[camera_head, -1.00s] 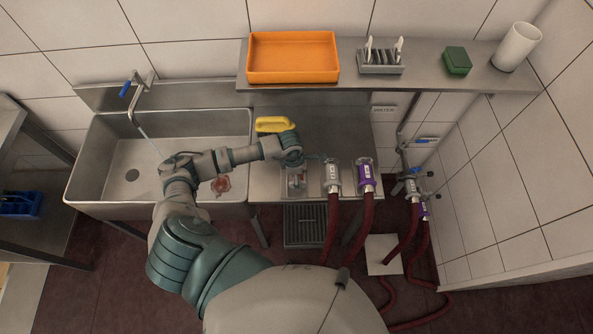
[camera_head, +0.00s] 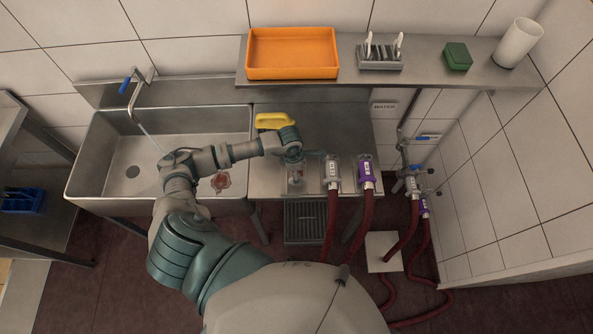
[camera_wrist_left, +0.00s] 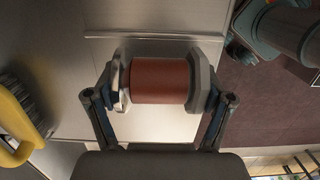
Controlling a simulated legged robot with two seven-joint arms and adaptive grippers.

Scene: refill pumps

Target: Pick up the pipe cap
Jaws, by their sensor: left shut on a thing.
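The pipe cap (camera_wrist_left: 158,82) appears to be the reddish-brown cylinder in the left wrist view. My left gripper (camera_wrist_left: 160,90) is shut on it, with a finger pad pressed to each end. The cap lies crosswise between the fingers, over a bright metal surface. Whether it touches that surface I cannot tell. In the head view my left gripper (camera_head: 296,172) is over the metal counter, left of the capped hose ends, and the cap is small and mostly hidden there. My right gripper is not in view.
Two dark red hoses with a grey fitting (camera_head: 332,172) and a purple fitting (camera_head: 366,171) are close on the right. A yellow-handled brush (camera_wrist_left: 14,125) lies left of the gripper. The sink (camera_head: 100,165) is left; a shelf with an orange tray (camera_head: 293,74) is behind.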

